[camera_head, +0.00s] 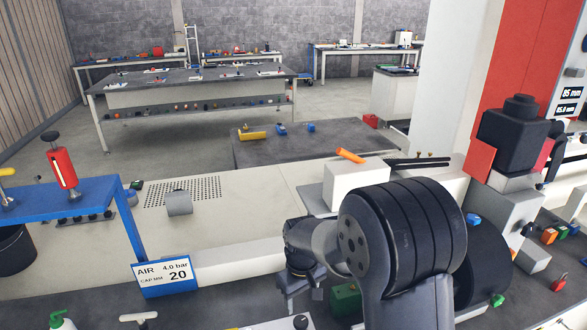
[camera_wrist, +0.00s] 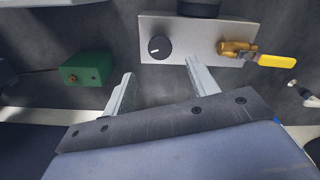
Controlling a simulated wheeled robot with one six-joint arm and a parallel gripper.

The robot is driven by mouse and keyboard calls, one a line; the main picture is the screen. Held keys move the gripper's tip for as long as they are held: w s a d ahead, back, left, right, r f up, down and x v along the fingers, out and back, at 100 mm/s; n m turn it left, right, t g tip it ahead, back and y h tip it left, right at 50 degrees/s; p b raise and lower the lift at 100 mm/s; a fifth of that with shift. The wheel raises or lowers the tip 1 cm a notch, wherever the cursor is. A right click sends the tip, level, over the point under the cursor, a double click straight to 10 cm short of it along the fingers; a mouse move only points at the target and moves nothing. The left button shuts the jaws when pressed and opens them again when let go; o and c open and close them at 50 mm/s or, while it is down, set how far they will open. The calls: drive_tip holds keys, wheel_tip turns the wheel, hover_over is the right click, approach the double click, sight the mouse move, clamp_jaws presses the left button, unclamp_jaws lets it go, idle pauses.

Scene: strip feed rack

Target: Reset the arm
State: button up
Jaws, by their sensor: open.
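My gripper (camera_head: 300,293) hangs below my dark arm at the lower middle of the head view, and the arm hides part of the bench behind it. In the wrist view my gripper (camera_wrist: 159,70) shows two pale fingers spread wide apart with nothing between them. Past the fingertips is a light grey panel (camera_wrist: 190,48) with a black knob (camera_wrist: 160,47) and a brass valve with a yellow handle (camera_wrist: 277,61). A green box (camera_wrist: 87,69) lies left of the left finger, apart from it. It also shows beside my arm in the head view (camera_head: 345,300).
A blue stand (camera_head: 85,196) with an air sign (camera_head: 165,277) is at the left. A white block (camera_head: 352,185) with an orange piece (camera_head: 350,155) stands behind my arm. A black machine head (camera_head: 513,138) and several small coloured parts are at the right. The pale bench left of centre is mostly clear.

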drive_tip(key=shift+f+b, duration=1.45)
drive_tip(key=shift+f, duration=1.15)
